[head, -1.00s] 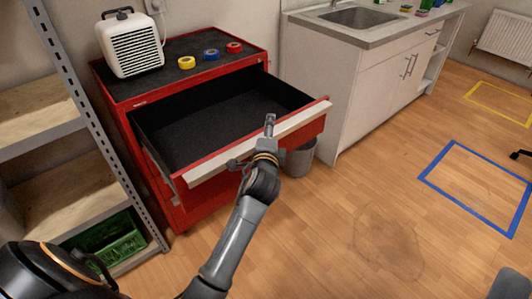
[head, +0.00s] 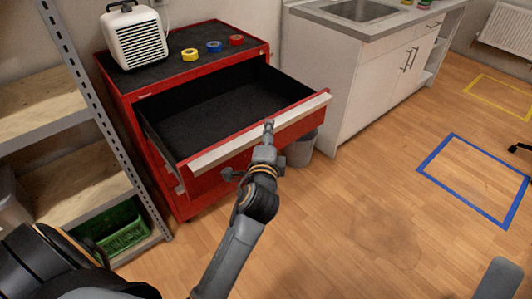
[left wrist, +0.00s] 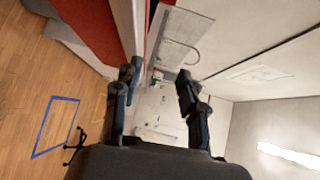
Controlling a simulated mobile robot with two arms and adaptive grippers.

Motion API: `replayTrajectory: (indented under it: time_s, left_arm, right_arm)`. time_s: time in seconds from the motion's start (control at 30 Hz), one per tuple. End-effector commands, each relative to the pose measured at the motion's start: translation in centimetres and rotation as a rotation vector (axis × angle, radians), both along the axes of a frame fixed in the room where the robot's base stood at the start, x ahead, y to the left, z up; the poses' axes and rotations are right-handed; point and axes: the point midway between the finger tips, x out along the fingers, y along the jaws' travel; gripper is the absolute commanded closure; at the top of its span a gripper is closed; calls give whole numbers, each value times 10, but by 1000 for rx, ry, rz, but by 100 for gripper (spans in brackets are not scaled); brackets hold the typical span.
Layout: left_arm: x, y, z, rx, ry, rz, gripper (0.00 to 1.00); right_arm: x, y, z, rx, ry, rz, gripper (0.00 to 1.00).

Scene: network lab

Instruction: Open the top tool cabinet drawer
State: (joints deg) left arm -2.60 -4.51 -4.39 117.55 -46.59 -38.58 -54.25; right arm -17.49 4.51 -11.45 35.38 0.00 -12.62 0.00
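The red tool cabinet (head: 185,208) stands at left centre in the head view. Its top drawer (head: 215,113) is pulled far out, with an empty black interior and a pale handle strip (head: 225,150) along the front edge. My left gripper (head: 268,127) is in front of the drawer's front, near the middle of the handle strip. In the left wrist view, its two fingers (left wrist: 158,80) are apart with nothing between them. The pale strip and red drawer front (left wrist: 92,28) pass at upper left there. Whether a finger touches the handle cannot be told. My right gripper is not in view.
A white heater (head: 135,38) and yellow, blue and red tape rolls (head: 214,47) sit on the cabinet top. A grey bin (head: 300,150) stands between the cabinet and the sink unit (head: 365,95). A shelf rack (head: 60,105) is at left. The floor at right is open.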

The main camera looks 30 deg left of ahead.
Motion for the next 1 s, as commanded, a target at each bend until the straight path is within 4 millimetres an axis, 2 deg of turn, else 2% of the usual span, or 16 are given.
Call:
replayTrajectory:
  time_s: [0.2,1.0]
  left_arm:
    - [-15,-6,-1,-3,3,0,58]
    - [-61,-25,-2,-4,3,0,58]
  right_arm:
    - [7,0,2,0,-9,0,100]
    - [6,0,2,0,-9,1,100]
